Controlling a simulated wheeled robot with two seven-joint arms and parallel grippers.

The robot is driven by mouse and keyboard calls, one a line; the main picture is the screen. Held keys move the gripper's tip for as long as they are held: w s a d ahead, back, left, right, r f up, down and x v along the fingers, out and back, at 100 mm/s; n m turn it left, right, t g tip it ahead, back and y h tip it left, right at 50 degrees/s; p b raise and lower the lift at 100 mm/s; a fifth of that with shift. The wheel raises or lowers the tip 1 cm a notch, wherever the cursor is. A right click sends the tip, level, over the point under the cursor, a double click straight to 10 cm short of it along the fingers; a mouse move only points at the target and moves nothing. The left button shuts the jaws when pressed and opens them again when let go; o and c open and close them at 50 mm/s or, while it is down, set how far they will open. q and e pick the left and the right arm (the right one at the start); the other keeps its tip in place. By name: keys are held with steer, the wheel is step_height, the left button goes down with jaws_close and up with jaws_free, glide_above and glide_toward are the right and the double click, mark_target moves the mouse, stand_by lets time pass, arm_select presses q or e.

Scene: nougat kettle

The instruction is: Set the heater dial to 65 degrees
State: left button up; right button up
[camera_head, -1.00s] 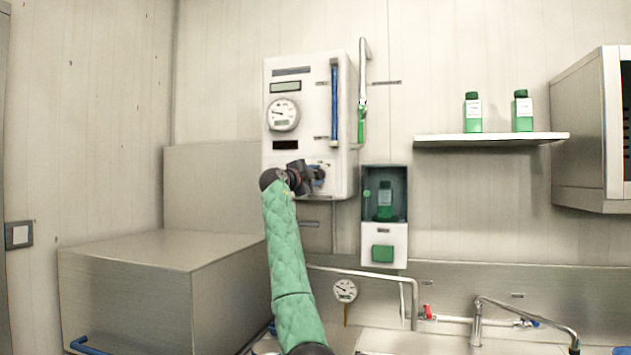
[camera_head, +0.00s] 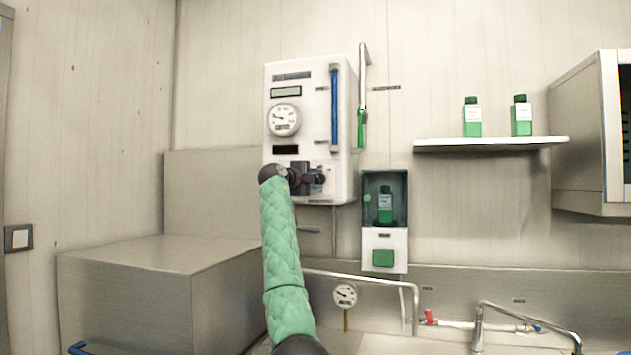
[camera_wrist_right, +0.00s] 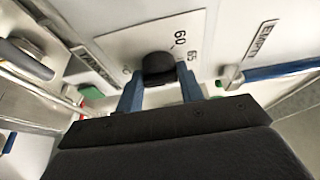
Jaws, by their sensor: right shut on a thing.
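The white heater unit (camera_head: 307,90) hangs on the back wall, with a round gauge (camera_head: 284,119) and a small display (camera_head: 285,91) on its face. My right gripper (camera_head: 318,180) is at the lower part of its front and hides much of the dial there. In the right wrist view, the black dial knob (camera_wrist_right: 160,66) sits between the two blue fingers of my right gripper (camera_wrist_right: 161,88), which is shut on it. The marks 60 and 65 are printed to the upper right of the knob. The display's reading is too small to tell. My left gripper is not in view.
A green-handled lever (camera_head: 361,128) hangs at the heater's right side. A dispenser with a green bottle (camera_head: 385,203) is on the wall to the lower right. A metal box (camera_head: 160,270) stands at left, a sink tap (camera_head: 478,325) at lower right.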

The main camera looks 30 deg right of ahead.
steer(key=shift+f, duration=0.2)
steer(key=o, duration=1)
steer(key=shift+r, duration=0.1)
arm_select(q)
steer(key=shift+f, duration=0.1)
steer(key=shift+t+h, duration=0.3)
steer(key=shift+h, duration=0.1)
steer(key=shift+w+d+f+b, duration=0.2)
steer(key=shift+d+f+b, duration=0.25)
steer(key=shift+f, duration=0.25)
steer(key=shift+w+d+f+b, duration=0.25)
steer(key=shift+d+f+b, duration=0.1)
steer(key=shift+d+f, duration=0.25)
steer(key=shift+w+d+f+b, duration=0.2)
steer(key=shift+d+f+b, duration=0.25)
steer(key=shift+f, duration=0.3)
arm_select(e)
steer(key=shift+v, duration=3.85)
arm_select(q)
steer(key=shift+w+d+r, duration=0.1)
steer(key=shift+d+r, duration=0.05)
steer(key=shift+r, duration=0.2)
